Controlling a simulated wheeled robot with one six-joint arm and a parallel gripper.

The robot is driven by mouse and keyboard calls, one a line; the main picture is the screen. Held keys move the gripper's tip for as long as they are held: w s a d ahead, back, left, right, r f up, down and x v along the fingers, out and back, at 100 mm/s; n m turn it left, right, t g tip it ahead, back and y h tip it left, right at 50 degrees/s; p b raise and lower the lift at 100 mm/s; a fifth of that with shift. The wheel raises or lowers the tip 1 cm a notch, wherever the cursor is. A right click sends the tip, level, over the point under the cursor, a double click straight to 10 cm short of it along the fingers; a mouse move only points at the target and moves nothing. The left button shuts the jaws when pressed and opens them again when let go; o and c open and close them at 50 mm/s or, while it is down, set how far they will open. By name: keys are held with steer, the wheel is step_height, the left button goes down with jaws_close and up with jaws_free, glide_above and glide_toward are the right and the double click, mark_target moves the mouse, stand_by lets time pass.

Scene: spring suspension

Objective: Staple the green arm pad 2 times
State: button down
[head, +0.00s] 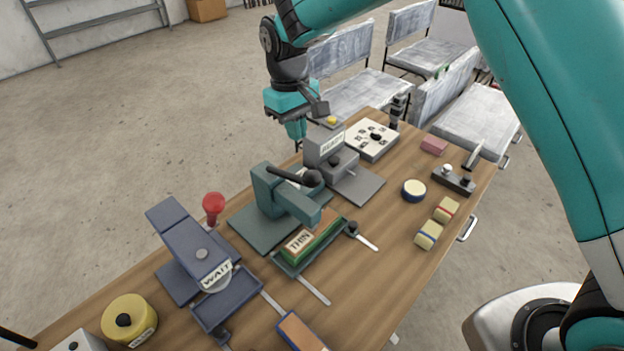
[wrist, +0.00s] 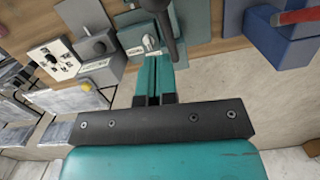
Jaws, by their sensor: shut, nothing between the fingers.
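In the head view a green press-like machine (head: 270,190) stands mid-table, with a dark lever ending in a black ball knob (head: 311,178). In front of its arm, a green tray (head: 286,266) holds a green-sided pad (head: 312,236) labelled THIN with a brown top part. The arm partly covers the pad's far end.
A grey machine (head: 326,148) labelled READY stands beside the green one. A blue machine (head: 188,238) labelled WAIT, with a red ball knob (head: 214,203), stands to the left. A white dial panel (head: 371,140), yellow blocks (head: 428,235) and a round tin (head: 413,190) are right. Chairs stand behind.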

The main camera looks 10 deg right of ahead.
step_height(320, 180, up, 8)
steer(key=b, duration=0.1)
steer(key=shift+w+a, duration=0.2)
steer(key=shift+w, duration=0.15)
steer(key=shift+f, duration=0.1)
stand_by(0.4)
steer(key=s+d+f+y+b, duration=0.1)
steer(key=s+d, duration=0.3)
steer(key=s, duration=1.1)
steer(key=s+d+t+y+b, duration=0.1)
steer(key=s+d+y+b, duration=0.2)
steer(key=s, duration=1.2)
steer(key=shift+d+f+n+y+b, duration=0.4)
steer(key=shift+d+b, duration=0.2)
steer(key=shift+d, duration=0.3)
